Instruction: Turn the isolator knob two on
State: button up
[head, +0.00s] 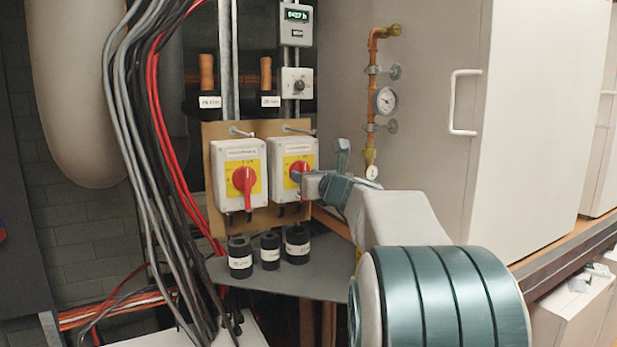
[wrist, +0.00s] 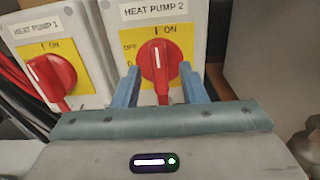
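Isolator knob two (wrist: 160,62) is a red rotary knob on a yellow plate, on the grey box labelled HEAT PUMP 2 (wrist: 155,10). In the wrist view its handle stands near vertical and its white mark points up, toward the "I ON" print; OFF is printed at the upper left. My gripper (wrist: 160,88) has one blue finger on each side of the knob. The fingers are spread wider than the narrow handle, with gaps beside its lower part; contact with the knob's round rim cannot be told. In the head view my gripper (head: 308,184) partly covers knob two (head: 297,170).
Red knob one (head: 244,182) sits on the HEAT PUMP 1 box (head: 227,153) to the left. Black labelled cylinders (head: 270,252) stand on a grey shelf below. Cables (head: 150,150) hang at left. A copper pipe with a gauge (head: 384,100) and a large cabinet are at right.

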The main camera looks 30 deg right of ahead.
jog(key=shift+s, duration=0.1)
jog(key=s+b, duration=0.3)
jog(key=s, duration=1)
jog(key=shift+s+d, duration=0.25)
jog(key=shift+s, duration=0.05)
jog(key=s+a+f+n+g+y, duration=0.2)
jog(key=s+a+f+n+g, duration=0.15)
jog(key=a+f+n, duration=0.5)
jog(key=s+a+f+n+g+y, duration=0.2)
jog(key=a+f+n+g, duration=0.2)
jog(key=a+f+n, duration=0.45)
jog(key=s+a+f+n+g+h, duration=0.2)
jog(key=s+f+n+g+h, duration=0.2)
jog(key=s+f+n, duration=1.1)
jog(key=n+g, duration=0.3)
jog(key=shift+a+n+h, duration=0.2)
jog(key=shift+n+h, duration=0.1)
jog(key=shift+n, duration=0.1)
